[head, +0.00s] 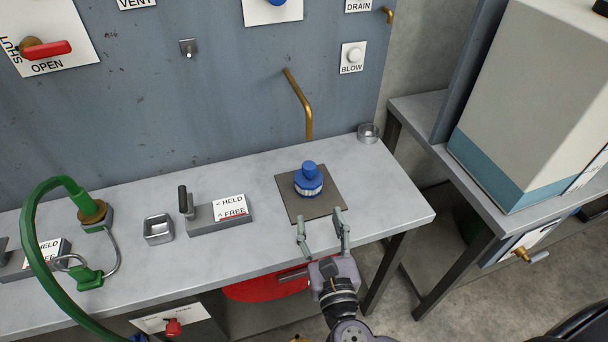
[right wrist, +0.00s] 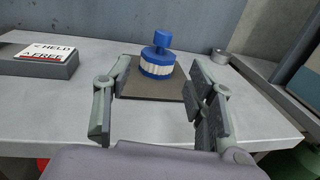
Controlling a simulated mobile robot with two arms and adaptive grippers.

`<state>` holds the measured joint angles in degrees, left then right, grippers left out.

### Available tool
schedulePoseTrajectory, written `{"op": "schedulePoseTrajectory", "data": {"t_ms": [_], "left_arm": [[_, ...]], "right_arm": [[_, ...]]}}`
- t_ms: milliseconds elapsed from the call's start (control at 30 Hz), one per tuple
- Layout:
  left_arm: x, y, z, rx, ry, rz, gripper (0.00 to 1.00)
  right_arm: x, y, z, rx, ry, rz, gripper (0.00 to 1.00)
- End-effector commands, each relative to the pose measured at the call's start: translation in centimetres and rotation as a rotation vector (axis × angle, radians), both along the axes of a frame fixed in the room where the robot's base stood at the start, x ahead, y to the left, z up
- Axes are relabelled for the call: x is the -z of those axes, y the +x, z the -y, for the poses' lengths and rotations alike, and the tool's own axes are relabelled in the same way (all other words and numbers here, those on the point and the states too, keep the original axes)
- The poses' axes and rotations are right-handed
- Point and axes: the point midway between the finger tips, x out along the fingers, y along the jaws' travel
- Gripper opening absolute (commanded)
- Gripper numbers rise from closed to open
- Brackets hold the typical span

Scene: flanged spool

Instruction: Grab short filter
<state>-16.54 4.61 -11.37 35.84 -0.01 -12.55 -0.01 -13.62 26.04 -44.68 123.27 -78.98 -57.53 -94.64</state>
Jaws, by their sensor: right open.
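A short blue filter with a white ribbed band and a blue knob on top (head: 309,181) stands upright on a square brown-grey mat (head: 291,207) near the right end of the workbench. It also shows in the right wrist view (right wrist: 157,62), ahead of and between the fingers. My right gripper (head: 322,226) is open and empty at the mat's front edge, with its fingers pointing toward the filter and apart from it. In the right wrist view the open fingers (right wrist: 158,112) frame the mat. My left gripper is not in view.
A clamp block with a HELD/FREE label (head: 219,214) and a small square metal cup (head: 158,229) stand left of the mat. A brass pipe (head: 299,103) hangs behind the filter. A round metal cup (head: 368,133) sits at the back right corner. A green hose (head: 33,225) arches at left.

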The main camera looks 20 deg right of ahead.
Motion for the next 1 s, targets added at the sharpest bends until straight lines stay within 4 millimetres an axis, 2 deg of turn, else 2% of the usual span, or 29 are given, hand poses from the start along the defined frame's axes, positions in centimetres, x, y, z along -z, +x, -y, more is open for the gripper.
{"op": "schedulePoseTrajectory", "data": {"t_ms": [133,400,533,767,1000], "left_arm": [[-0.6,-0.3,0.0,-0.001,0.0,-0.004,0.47],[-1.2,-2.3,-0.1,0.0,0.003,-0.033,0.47],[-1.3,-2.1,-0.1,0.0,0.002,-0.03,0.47],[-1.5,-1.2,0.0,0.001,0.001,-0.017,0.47],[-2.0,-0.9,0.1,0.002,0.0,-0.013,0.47]], "right_arm": [[-0.3,3.1,0.4,0.002,-0.002,0.004,0.51],[-0.2,8.8,1.1,0.001,0.0,0.002,0.51],[0.0,10.5,1.3,0.002,0.001,-0.001,0.51],[0.0,12.1,1.6,0.001,0.001,-0.001,0.51],[0.3,15.5,2.3,0.001,0.001,-0.001,0.51]]}}
